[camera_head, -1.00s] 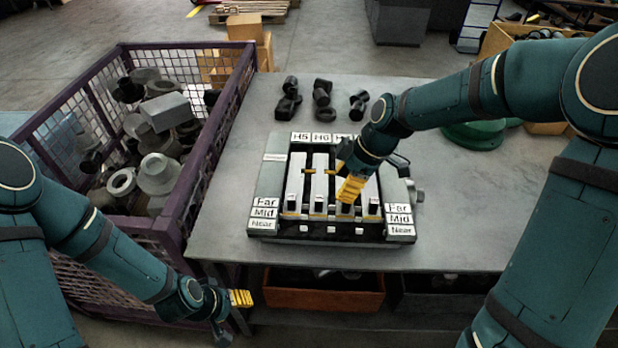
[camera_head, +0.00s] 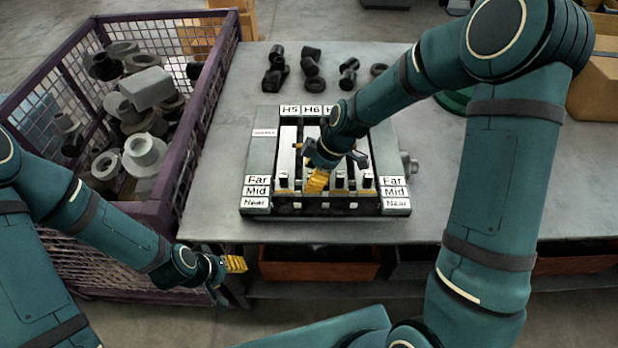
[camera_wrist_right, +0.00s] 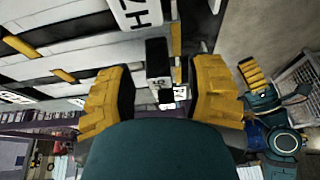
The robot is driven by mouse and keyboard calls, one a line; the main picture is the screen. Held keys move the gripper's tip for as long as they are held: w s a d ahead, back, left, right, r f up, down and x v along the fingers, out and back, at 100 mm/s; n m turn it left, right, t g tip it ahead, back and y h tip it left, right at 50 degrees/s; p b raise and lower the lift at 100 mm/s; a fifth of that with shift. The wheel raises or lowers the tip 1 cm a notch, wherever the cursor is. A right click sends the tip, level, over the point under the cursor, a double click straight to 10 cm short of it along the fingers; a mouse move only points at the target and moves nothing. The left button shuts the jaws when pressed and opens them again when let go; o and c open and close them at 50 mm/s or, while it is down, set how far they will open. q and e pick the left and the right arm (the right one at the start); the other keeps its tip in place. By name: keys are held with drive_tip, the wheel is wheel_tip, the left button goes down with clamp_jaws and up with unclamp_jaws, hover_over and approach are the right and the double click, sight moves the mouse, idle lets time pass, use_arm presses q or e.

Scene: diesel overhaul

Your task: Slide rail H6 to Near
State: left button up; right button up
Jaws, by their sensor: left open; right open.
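The rail fixture (camera_head: 262,160) lies on the table with labels at its back and Far, Mid and Near labels down both sides. That gripper is open and points down over the front part of H6. In the right wrist view, its yellow fingers (camera_wrist_right: 162,98) stand apart either side of a dark upright handle (camera_wrist_right: 157,58); contact cannot be told. My left gripper (camera_head: 235,264) is open and empty, off the table's front left edge.
Neighbouring rail handles stand close on both sides, such as the H5 handle (camera_head: 283,181). A purple mesh crate (camera_head: 190,150) of metal parts stands left of the table (camera_head: 425,205). Dark bolts and nuts (camera_head: 311,67) lie behind the fixture. An orange bin (camera_head: 318,265) is below.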

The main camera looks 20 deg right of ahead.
drive_tip(key=shift+x, duration=1.15)
drive_tip(key=shift+w, duration=0.1)
clamp_jaws()
